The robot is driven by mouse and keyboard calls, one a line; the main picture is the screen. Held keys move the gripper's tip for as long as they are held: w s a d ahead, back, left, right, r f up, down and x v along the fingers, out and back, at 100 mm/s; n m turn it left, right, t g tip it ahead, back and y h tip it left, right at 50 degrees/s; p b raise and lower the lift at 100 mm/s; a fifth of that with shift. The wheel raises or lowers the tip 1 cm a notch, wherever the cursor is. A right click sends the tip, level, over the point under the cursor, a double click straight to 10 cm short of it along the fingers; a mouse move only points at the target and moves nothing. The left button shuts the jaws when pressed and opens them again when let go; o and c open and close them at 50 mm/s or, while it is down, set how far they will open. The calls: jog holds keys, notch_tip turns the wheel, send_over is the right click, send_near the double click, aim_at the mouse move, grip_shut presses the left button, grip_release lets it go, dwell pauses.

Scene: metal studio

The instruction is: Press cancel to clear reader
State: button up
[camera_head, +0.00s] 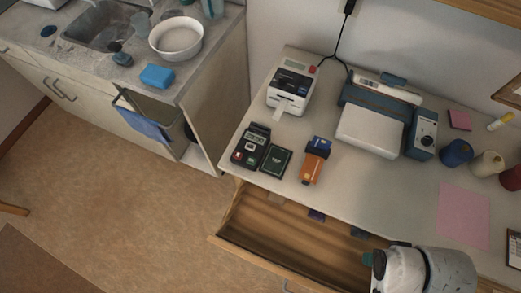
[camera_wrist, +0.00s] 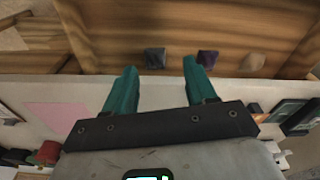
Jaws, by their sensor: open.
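The card reader (camera_head: 250,146) is a dark handheld terminal with a small grey screen and a keypad. It lies near the left front edge of the white worktop. A red key (camera_head: 238,156) shows at its lower left; its label is too small to read. My gripper (camera_wrist: 160,66) is open and empty, with two teal fingers over the open drawer in the wrist view. In the head view my arm is at the lower right, well away from the reader, and the fingers are mostly hidden.
A dark green booklet (camera_head: 275,160) lies right beside the reader, with an orange and blue item (camera_head: 315,160) further right. A white label printer (camera_head: 291,90) stands behind. The wooden drawer (camera_head: 270,226) juts out below the worktop. A pink sheet (camera_head: 462,216) lies at right.

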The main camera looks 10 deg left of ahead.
grip_shut()
dwell(0.3)
dwell(1.2)
